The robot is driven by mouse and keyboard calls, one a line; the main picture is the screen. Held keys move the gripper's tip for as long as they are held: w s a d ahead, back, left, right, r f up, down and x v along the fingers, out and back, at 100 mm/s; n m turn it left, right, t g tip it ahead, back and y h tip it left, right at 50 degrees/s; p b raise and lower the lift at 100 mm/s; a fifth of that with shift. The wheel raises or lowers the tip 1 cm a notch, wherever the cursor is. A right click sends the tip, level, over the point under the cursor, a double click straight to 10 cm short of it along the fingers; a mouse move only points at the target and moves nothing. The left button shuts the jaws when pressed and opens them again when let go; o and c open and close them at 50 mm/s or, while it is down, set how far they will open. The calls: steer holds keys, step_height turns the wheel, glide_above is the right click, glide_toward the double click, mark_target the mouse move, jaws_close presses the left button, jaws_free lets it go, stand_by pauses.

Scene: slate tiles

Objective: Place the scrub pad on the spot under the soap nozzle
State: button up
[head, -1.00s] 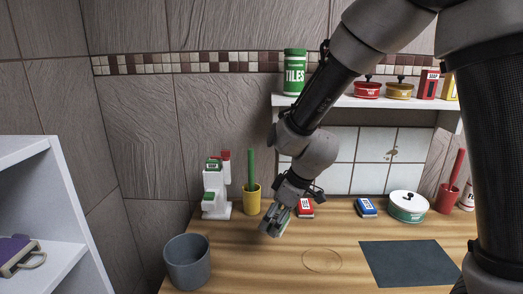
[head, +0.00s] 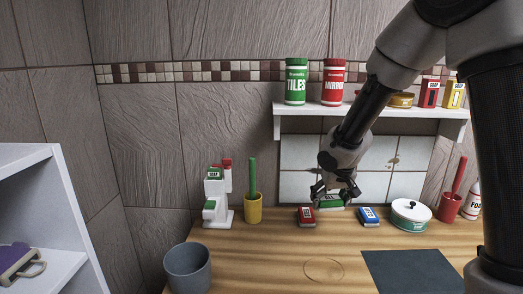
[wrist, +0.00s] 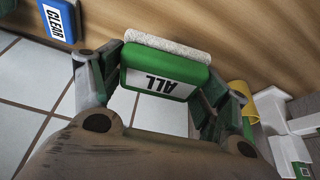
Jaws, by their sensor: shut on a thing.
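My gripper (head: 333,193) is shut on a green scrub pad (head: 331,203) with a white scrubbing face. It holds the pad near the white wall tiles, between the red and blue pads in the head view. In the wrist view the pad (wrist: 160,78) sits between both fingers, its label reading "ALL". I cannot tell whether it touches the counter. The white soap dispenser (head: 216,198), with a green-labelled and a red part, stands at the left of the counter. The spot under its nozzle is too small to make out.
A red pad (head: 306,216) and a blue pad (head: 368,216) lie close on either side. A yellow cup (head: 253,209) with a green handle stands beside the dispenser. A grey bucket (head: 188,268) is front left. The shelf (head: 375,109) overhangs the back. The front middle counter is clear.

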steer(key=d+m, duration=0.1)
steer(key=d, duration=0.7)
steer(key=x, duration=0.5)
steer(key=shift+w+d+f, duration=0.15)
steer(key=shift+w, duration=0.35)
